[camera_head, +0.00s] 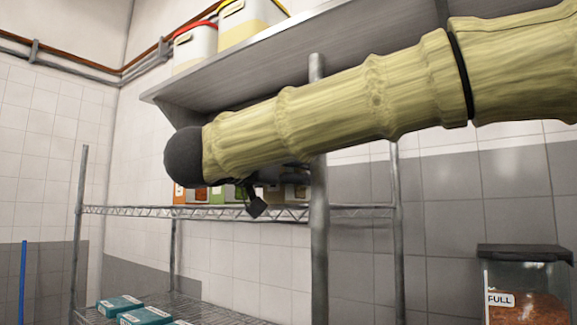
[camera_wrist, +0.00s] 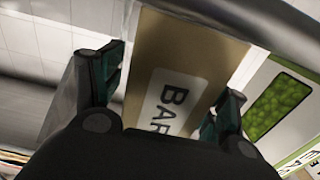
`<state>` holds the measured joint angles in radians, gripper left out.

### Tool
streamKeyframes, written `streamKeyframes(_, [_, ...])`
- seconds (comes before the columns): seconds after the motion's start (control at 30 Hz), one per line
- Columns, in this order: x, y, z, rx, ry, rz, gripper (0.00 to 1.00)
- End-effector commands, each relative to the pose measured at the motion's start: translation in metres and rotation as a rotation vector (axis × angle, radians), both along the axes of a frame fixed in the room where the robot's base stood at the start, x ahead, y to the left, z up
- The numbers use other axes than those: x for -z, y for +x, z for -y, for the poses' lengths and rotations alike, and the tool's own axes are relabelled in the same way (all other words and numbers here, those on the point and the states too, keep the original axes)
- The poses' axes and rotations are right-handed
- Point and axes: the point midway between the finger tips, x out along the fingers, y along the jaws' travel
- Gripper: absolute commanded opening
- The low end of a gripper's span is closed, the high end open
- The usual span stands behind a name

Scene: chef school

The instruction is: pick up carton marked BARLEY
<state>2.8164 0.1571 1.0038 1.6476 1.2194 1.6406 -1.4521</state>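The tan carton with a white label reading "BAR" (camera_wrist: 190,60) fills the middle of the wrist view, tilted in the picture; the rest of its label is hidden by my gripper. My gripper (camera_wrist: 168,85) is open, with one finger on each side of this carton. A narrow gap shows at the left finger; I cannot tell whether the right finger touches. In the head view, a dark part of my gripper (camera_head: 256,207) shows below my arm, in front of a tan carton (camera_head: 290,193) on the wire shelf.
A carton with a green picture (camera_wrist: 280,105) stands close right of the tan one in the wrist view. Orange-marked (camera_head: 190,196) and green-marked (camera_head: 228,194) cartons share the wire shelf (camera_head: 130,211). A metal post (camera_head: 319,240) stands near my gripper. A solid shelf (camera_head: 290,45) is above.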

Motion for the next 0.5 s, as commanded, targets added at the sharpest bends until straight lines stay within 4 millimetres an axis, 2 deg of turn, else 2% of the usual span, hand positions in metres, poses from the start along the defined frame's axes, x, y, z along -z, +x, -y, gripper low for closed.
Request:
streamKeyframes(0.03, [0.0, 0.0, 0.0001, 0.0, 0.0, 0.0, 0.61])
streamKeyframes(0.33, [0.0, -0.0001, 0.0001, 0.0, 0.0, 0.0, 0.07])
streamKeyframes(0.5, [-0.001, -0.0003, 0.0, 0.0, 0.0, 0.001, 0.07])
